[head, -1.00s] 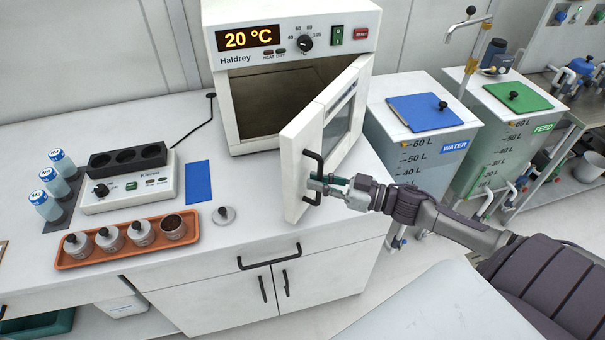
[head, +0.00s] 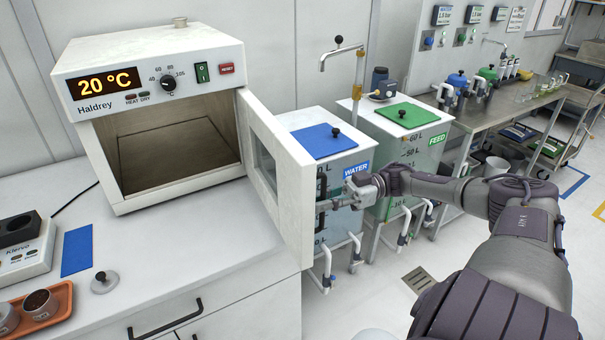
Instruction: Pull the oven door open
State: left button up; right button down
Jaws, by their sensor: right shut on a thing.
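The white oven (head: 90,130) stands on the counter at the left, its display reading 20 °C. Its chamber (head: 175,150) is exposed and looks empty. The oven door (head: 290,178), hinged on the right side, stands wide open, its window side turned toward the chamber. My right gripper (head: 326,205) is at the outer face of the door, shut on the dark door handle (head: 321,185). The gripper's fingertips are small and partly hard to make out there. My left gripper is not in view.
The water tank (head: 325,160) with a blue lid and the feed tank (head: 400,135) with a green lid stand just beyond the door. On the counter are a small lid (head: 104,281), a blue mat (head: 77,250) and an orange tray (head: 50,318). Open floor lies at the right.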

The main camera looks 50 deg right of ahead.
jog(key=shift+v, duration=0.95)
jog(key=shift+w+f, duration=0.15)
jog(key=c, duration=1.2)
grip_release()
jog(key=shift+v, duration=3.85)
